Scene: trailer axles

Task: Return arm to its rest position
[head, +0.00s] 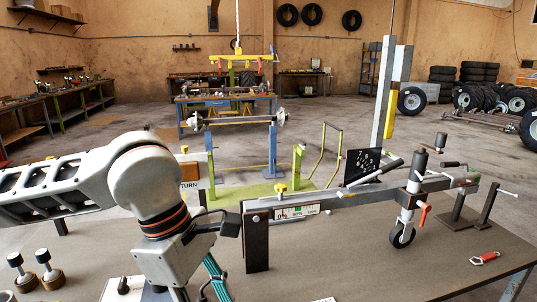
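My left arm comes in from the left, bends at a large white and grey joint, and points down over the near workbench. Its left gripper (200,288) is at the bottom edge, with two teal finger parts showing. The fingertips are cut off by the frame, so I cannot tell whether it is open or shut. I see nothing held in the visible part. My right arm and gripper are not in view.
The workbench (370,262) carries a metal trailer drawbar (345,198) with a jockey wheel (402,235), a red-handled tool (485,258) and knobbed cylinders (45,272). An axle (237,120) rests on a stand behind. The bench's front middle is mostly clear.

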